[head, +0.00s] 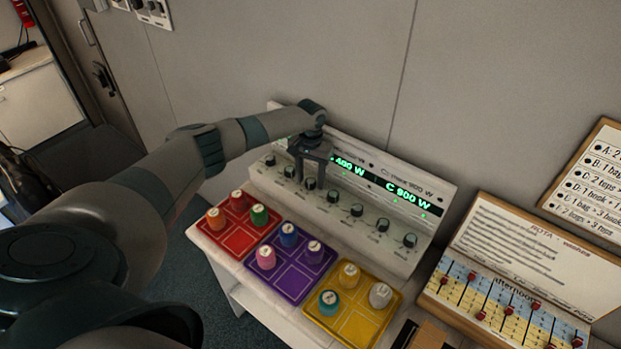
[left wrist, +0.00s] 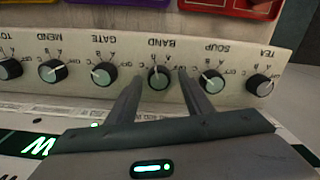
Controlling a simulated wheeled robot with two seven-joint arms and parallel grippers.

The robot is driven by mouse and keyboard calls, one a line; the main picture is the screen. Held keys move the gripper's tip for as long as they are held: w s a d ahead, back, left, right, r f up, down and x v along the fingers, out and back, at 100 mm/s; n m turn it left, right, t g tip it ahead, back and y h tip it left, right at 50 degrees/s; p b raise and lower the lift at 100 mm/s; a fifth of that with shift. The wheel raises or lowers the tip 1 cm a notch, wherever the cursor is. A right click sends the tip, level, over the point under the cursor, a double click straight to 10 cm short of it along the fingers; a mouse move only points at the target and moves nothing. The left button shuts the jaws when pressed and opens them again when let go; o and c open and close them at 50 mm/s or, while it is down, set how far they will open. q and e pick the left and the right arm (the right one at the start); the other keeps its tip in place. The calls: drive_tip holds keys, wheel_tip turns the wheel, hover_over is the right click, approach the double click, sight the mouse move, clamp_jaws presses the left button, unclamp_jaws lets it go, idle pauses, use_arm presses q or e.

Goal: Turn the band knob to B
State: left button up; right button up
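The band knob (left wrist: 158,77) is a round dark knob with a pale grey-green face, under the BAND label on the sloping white panel (left wrist: 120,25). In the head view the band knob (head: 310,183) is just below my left gripper (head: 309,168). My left gripper (left wrist: 161,72) is open, with one finger on each side of the band knob. I cannot tell whether the fingers touch it. The knob's setting is too small to read surely. My right gripper is not in view.
The soup knob (left wrist: 211,81) and gate knob (left wrist: 104,74) sit close on either side. Green displays (head: 400,191) are on the panel behind. Red (head: 235,241), purple (head: 293,285) and yellow (head: 350,325) trays with small pots stand in front. A rota board (head: 520,250) stands at right.

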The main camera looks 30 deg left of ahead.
sight(310, 181)
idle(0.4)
use_arm(q)
drive_tip(key=shift+r+b, duration=0.35)
drive_tip(key=shift+r, duration=0.3)
wheel_tip(310, 181, up, 16)
drive_tip(key=b, duration=0.5)
drive_tip(key=shift+s+f, duration=0.1)
drive_tip(key=shift+s, duration=0.05)
